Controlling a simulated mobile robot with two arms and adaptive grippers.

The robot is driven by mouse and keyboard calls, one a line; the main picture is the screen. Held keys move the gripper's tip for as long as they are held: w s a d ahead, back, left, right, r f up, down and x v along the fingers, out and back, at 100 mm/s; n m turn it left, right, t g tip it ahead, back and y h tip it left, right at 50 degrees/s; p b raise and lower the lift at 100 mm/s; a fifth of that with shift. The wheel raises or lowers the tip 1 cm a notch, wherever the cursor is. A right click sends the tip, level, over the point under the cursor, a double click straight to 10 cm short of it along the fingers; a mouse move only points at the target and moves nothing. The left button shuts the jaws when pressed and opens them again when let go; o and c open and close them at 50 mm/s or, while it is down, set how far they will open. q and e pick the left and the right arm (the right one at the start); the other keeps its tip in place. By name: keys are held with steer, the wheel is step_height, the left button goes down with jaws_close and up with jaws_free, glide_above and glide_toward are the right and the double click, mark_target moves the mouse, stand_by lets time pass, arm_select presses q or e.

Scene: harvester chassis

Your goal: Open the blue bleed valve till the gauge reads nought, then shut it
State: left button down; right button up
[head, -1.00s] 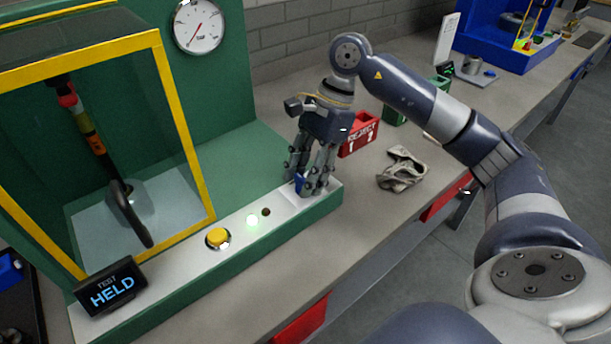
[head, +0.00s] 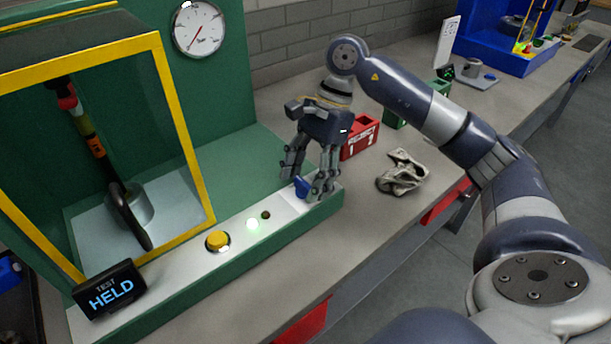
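The blue bleed valve (head: 301,187) is a small blue handle on the pale strip at the right end of the green test bench (head: 262,148). My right gripper (head: 304,183) is over it, pointing down, with its fingers spread on either side of the handle. A gap shows between the fingers and the handle on the left; contact on the right is unclear. The round white gauge (head: 198,28) is on the green back panel, with a thin red needle slanting from lower left to upper right. Its figures are too small to read. My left gripper is out of view.
A display (head: 110,289) reads "TEST HELD". A yellow-framed clear guard (head: 178,120) stands left.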

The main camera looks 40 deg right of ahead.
steer(key=shift+r, duration=0.1)
steer(key=v, duration=1.1)
steer(key=shift+d+r, duration=0.15)
steer(key=shift+r, duration=0.25)
steer(key=shift+r, duration=0.1)
